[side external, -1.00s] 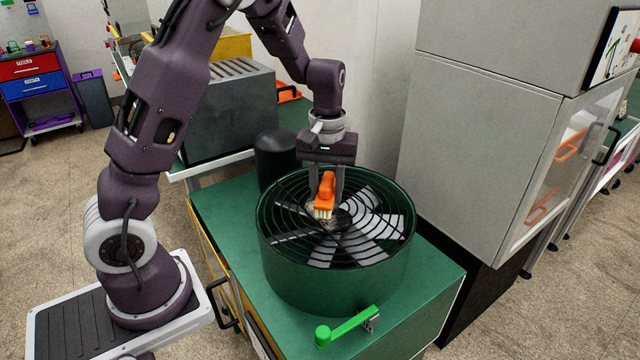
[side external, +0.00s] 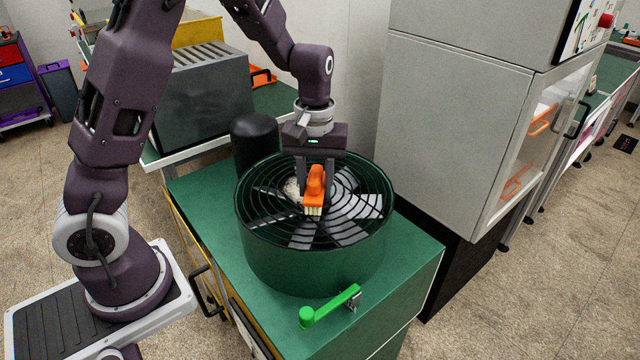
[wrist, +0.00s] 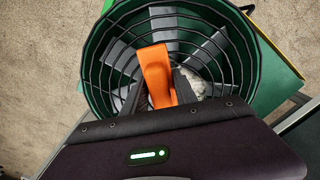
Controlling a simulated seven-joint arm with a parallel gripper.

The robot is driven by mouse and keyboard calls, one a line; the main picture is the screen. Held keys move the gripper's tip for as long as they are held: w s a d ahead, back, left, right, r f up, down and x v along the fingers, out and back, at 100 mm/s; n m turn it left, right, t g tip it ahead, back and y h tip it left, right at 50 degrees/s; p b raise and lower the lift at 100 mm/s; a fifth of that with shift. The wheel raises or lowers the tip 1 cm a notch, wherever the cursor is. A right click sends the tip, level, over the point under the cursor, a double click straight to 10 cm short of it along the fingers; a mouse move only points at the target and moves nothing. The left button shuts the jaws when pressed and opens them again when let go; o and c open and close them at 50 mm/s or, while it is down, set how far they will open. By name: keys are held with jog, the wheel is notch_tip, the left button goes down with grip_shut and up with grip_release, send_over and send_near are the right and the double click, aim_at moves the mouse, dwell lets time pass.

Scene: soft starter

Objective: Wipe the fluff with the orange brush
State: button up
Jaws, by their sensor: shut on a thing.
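The orange brush (side external: 315,186) is between the fingers of my gripper (side external: 316,172), with its pale bristles pointing down at the fan's wire grille. In the wrist view the orange brush (wrist: 157,72) shows between the two dark fingers of my gripper (wrist: 160,88). The pale fluff (side external: 293,188) lies on the grille just left of the brush in the side view. In the wrist view the fluff (wrist: 190,82) is to the right of the brush, partly hidden by a finger. I cannot tell whether the bristles touch the grille.
The round green fan housing (side external: 310,262) stands on a green-topped cabinet (side external: 405,270). A green-handled lever (side external: 330,306) is at the front. A black cylinder (side external: 254,140) stands behind left. A tall grey cabinet (side external: 455,130) is close on the right.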

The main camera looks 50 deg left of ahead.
jog(key=shift+a, duration=5.35)
jog(key=shift+d, duration=6.15)
jog(key=shift+f, duration=0.35)
notch_tip(320, 180, up, 2)
jog(key=shift+w+r, duration=0.1)
jog(key=shift+r, duration=2.5)
jog(key=shift+a, duration=0.1)
jog(key=shift+w+f, duration=0.1)
jog(key=shift+w, duration=0.3)
